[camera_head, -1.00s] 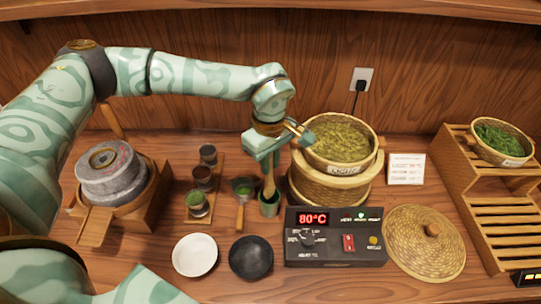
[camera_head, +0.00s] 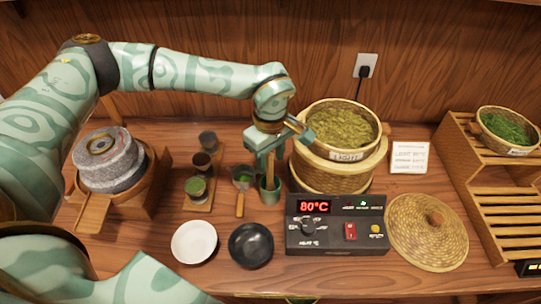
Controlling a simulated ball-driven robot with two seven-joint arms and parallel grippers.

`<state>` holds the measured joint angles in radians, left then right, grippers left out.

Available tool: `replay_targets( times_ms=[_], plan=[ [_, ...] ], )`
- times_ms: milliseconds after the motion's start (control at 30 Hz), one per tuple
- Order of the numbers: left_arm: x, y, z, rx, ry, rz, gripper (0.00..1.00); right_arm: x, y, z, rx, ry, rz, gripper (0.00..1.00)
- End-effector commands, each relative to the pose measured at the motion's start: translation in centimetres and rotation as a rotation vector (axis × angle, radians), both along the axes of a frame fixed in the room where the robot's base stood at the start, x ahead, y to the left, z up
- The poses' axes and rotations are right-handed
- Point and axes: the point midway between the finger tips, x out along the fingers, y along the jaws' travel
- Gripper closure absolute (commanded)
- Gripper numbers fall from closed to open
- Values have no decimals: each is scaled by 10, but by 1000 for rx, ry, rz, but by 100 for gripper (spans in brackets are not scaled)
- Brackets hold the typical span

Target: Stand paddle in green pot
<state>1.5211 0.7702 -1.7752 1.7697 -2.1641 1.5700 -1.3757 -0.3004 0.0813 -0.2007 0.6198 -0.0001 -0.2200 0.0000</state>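The wooden paddle (camera_head: 269,166) stands nearly upright with its lower end inside the small green pot (camera_head: 270,193), on the table in front of the steamer. My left gripper (camera_head: 267,168) points down just above the pot, its fingers on either side of the paddle's handle. The fingers look parted from the handle, so the gripper appears open. The paddle's lower end is hidden by the pot's wall. My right gripper is not in view.
A bamboo steamer (camera_head: 317,179) with a basket of leaves (camera_head: 341,128) stands close right of the pot. A control box (camera_head: 334,238) is in front. A wooden-handled strainer (camera_head: 240,204) lies close left. White (camera_head: 194,241) and black (camera_head: 251,245) bowls sit nearer.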

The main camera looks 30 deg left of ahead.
Motion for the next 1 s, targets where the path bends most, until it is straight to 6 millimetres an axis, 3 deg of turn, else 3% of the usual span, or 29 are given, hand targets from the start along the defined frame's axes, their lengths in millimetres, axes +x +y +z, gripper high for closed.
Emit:
replay_targets(
  times_ms=[167,267,500,700,1000],
  plan=[
    [0,0,10,0,-1,0,59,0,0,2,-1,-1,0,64],
    [1,0,28,-1,-4,-1,59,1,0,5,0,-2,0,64],
    [1,0,95,-1,-5,1,59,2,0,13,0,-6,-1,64],
    [1,0,140,0,-4,0,59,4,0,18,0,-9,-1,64],
    [0,0,163,0,0,0,59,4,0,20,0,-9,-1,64]
  ],
)
